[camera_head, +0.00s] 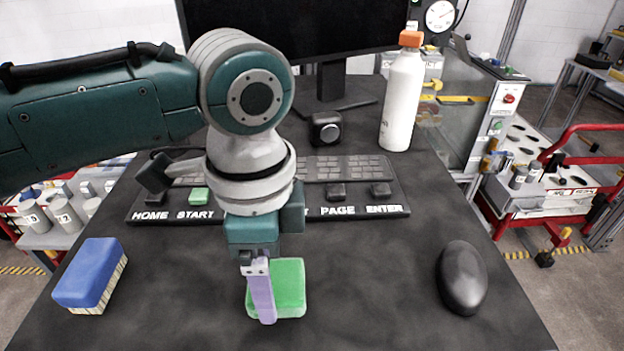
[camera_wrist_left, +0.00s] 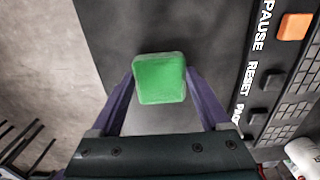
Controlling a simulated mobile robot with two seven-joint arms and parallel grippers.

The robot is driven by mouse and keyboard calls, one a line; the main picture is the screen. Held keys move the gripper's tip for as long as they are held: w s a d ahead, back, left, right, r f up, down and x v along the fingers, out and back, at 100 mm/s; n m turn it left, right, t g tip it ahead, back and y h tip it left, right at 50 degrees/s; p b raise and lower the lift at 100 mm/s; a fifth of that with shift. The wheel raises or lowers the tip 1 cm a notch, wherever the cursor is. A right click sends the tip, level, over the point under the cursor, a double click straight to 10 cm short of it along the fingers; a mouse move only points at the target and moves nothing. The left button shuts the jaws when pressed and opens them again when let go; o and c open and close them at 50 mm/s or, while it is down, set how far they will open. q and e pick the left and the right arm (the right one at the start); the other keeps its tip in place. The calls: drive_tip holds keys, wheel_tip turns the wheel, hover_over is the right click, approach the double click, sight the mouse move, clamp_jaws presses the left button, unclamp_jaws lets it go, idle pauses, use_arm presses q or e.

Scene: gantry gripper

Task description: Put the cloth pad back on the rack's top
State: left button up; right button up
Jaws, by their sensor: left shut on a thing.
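A green pad (camera_head: 290,285) with rounded corners is at the near middle of the dark table. It also shows in the left wrist view (camera_wrist_left: 159,78), between two purple fingers. My left gripper (camera_head: 268,308) points down from above and is shut on this green pad. One finger shows on its near left side in the head view; the far finger is hidden there. I cannot tell whether the pad touches the table. Nothing in view is clearly a rack. My right gripper is not in view.
A blue brush (camera_head: 90,274) with pale bristles lies at the left, a black mouse (camera_head: 461,278) at the right. Behind my gripper is a black panel (camera_head: 362,211) with labelled buttons. A white bottle (camera_head: 402,100) stands back right, near a monitor (camera_head: 300,22).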

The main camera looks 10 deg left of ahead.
use_arm(q)
drive_tip(key=o, duration=1.2)
drive_tip(key=shift+f, duration=0.1)
drive_tip(key=shift+c, duration=0.2)
wheel_tip(320, 180, up, 12)
drive_tip(key=s+d+f+n+h, duration=0.1)
drive_tip(key=s+f, duration=0.1)
drive_tip(key=s+d+f+n+t+h, duration=0.1)
drive_tip(key=s+f+n, duration=0.1)
drive_tip(key=s, duration=0.1)
drive_tip(key=s+d+f+n+h, duration=0.1)
drive_tip(key=s+d+f+n, duration=0.1)
drive_tip(key=f, duration=0.1)
drive_tip(key=shift+s+f+t+b, duration=0.1)
drive_tip(key=shift+s+t+b, duration=0.2)
drive_tip(key=shift+t+b, duration=0.1)
drive_tip(key=s+a+f+n+t+y, duration=0.1)
drive_tip(key=s+a+f+n+y, duration=0.1)
drive_tip(key=s+a+n, duration=0.5)
drive_tip(key=s+a, duration=0.1)
drive_tip(key=a, duration=0.3)
drive_tip(key=shift+s+a+n+t+y, duration=0.3)
drive_tip(key=shift+n+t+y, duration=0.1)
